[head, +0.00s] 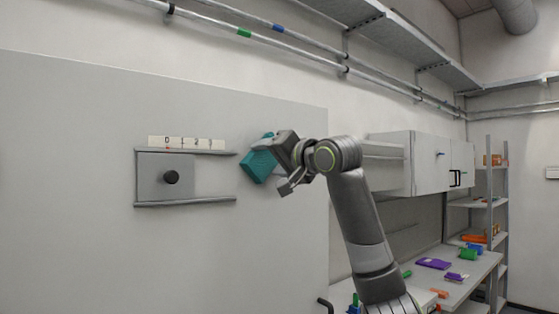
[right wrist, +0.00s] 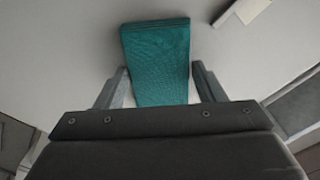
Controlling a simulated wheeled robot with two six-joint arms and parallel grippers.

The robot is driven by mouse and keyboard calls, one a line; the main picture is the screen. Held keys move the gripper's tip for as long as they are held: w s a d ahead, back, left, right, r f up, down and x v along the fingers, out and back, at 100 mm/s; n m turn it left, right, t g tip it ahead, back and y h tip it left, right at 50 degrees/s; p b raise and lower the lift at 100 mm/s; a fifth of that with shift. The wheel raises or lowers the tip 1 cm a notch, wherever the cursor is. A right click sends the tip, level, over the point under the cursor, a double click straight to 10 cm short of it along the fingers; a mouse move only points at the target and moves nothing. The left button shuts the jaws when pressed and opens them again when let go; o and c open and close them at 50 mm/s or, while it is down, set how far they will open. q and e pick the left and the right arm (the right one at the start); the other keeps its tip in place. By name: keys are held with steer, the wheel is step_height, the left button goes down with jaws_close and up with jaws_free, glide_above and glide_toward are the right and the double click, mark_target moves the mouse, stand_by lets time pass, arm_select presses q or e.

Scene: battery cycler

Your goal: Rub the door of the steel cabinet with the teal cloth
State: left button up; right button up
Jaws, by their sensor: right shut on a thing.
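The teal cloth (head: 259,165) is a folded pad held in my right gripper (head: 279,164), in front of a large pale grey panel (head: 80,120) that looks like the cabinet door. In the right wrist view the cloth (right wrist: 158,60) stands between the two fingers of the right gripper (right wrist: 160,85), its far end at or close to the pale surface. I cannot tell whether it touches. My left gripper is not in view.
On the panel, left of the cloth, are a sliding plate with a black knob (head: 171,177), two rails and a numbered scale (head: 187,142). A white wall cabinet (head: 425,163) hangs to the right. A bench with coloured items (head: 433,263) and a shelf rack (head: 490,203) stand farther right.

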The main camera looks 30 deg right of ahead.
steer(key=shift+a, duration=0.4)
steer(key=shift+s+f+b, duration=0.2)
steer(key=shift+s+b, duration=0.45)
steer(key=shift+b, duration=0.1)
steer(key=shift+s+d+r+b, duration=0.1)
steer(key=shift+s+b, duration=0.4)
steer(key=shift+s, duration=0.6)
steer(key=shift+s+d+r+b, duration=0.1)
steer(key=shift+s+b, duration=0.4)
steer(key=shift+s, duration=0.6)
steer(key=shift+f, duration=0.1)
steer(key=s+b, duration=0.1)
steer(key=s, duration=0.2)
steer(key=shift+d, duration=0.15)
